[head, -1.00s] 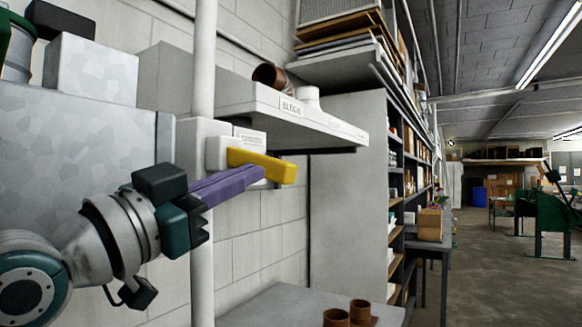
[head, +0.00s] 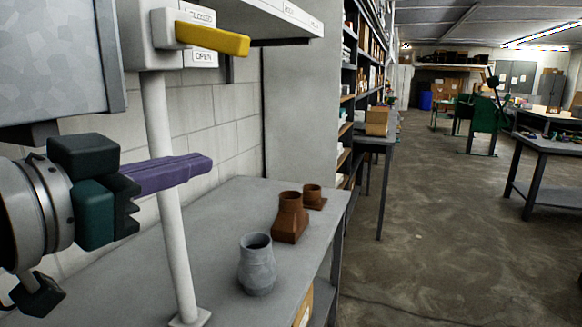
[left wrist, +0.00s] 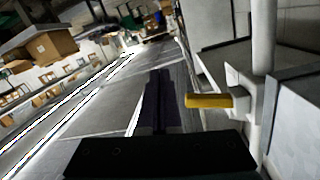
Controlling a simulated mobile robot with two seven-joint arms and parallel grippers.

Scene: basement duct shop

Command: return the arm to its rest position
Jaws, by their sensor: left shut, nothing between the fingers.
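My left gripper (head: 205,165) comes in from the left in the head view, with long purple fingers closed together and nothing between them. It is in front of the white post (head: 168,190) and below the yellow lever (head: 212,39). The lever sticks out to the right from a white switch box (head: 150,30), beside labels reading CLOSED and OPEN. The fingers are apart from the lever. In the left wrist view, the dark fingers (left wrist: 158,95) point away from the camera, and the yellow lever (left wrist: 208,101) shows to their right. My right gripper is not in view.
A grey bench (head: 225,215) below holds a grey vessel (head: 257,265) and two brown duct fittings (head: 290,217). A shelf (head: 270,20) juts out above. Open floor (head: 430,230) lies to the right.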

